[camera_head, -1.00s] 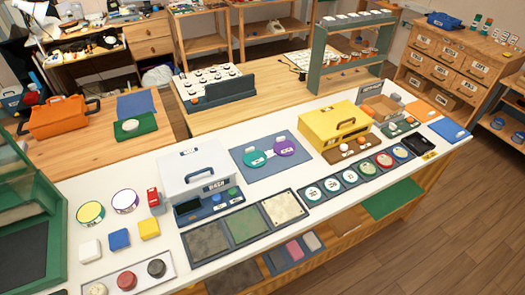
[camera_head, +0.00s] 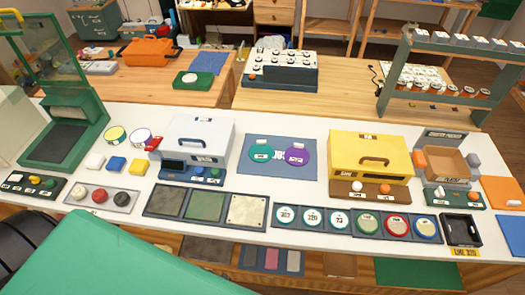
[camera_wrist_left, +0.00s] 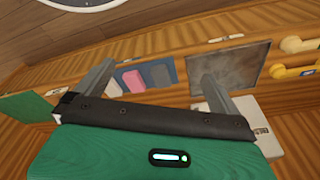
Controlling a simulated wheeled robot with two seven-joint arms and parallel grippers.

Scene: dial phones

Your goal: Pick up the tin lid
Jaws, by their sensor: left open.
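Several round lid-like discs lie on the white worktop; I cannot tell for certain which is the tin lid. Numbered round discs, such as a white one (camera_head: 285,214) and a red-rimmed one (camera_head: 397,225), sit in a row of dark square trays at the front. In the left wrist view my left gripper (camera_wrist_left: 157,74) is open and empty, its two fingers apart, facing the bench's lower shelf. My right gripper is not in view.
A white box (camera_head: 202,138), a yellow box (camera_head: 370,143) and a blue mat (camera_head: 255,168) with a teal and a purple disc stand behind the trays. In the left wrist view, a pink pad (camera_wrist_left: 134,79) and a brown slab (camera_wrist_left: 232,66) show.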

